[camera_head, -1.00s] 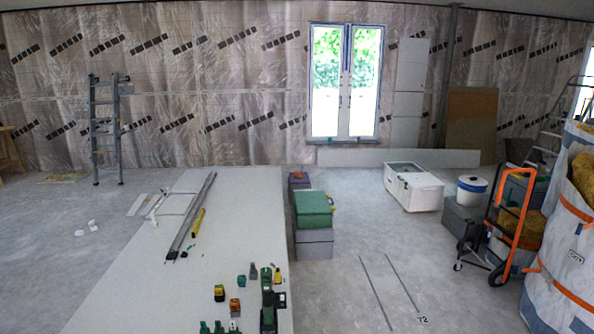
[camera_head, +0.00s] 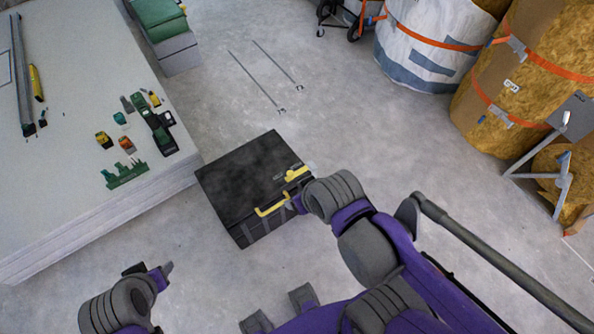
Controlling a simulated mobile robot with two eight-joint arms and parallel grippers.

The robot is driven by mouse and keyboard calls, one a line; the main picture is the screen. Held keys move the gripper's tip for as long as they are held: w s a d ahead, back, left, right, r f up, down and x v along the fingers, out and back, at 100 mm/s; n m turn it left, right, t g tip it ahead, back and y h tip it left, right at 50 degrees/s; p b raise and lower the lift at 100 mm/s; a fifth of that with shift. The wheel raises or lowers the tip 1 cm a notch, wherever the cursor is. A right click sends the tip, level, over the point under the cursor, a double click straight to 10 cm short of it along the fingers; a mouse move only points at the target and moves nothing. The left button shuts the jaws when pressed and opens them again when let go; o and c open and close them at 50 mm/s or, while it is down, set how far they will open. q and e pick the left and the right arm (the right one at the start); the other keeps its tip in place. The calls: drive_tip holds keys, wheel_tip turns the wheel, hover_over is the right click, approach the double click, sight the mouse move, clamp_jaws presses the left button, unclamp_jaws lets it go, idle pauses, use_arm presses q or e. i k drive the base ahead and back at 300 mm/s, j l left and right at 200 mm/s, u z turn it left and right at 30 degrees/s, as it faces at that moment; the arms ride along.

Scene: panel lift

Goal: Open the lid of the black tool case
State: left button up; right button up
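The black tool case (camera_head: 246,172) lies on the concrete floor in the middle of the head view, its lid down. A yellow handle (camera_head: 271,208) and a yellow piece (camera_head: 297,174) show along its near right edge. My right gripper (camera_head: 298,203) is beside that edge; my own wrist mostly hides it, and I cannot tell whether it touches the case or how its fingers stand. My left gripper (camera_head: 151,269) is over the floor, left of and nearer than the case. Its finger parts look apart, with nothing between them.
A stack of pale panels (camera_head: 75,160) is at the left, with tools (camera_head: 152,125) on it, close to the case. Green and grey boxes (camera_head: 165,35) stand behind. Insulation rolls (camera_head: 520,75) and a grey metal stand (camera_head: 560,180) are at the right. The floor behind the case is mostly clear.

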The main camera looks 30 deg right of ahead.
sight(239, 183)
drive_tip(key=k+l+u, duration=0.35)
drive_tip(key=l, duration=0.15)
drive_tip(key=k+l+u, duration=0.3)
drive_tip(key=k+l, duration=0.05)
drive_tip(key=l, duration=0.1)
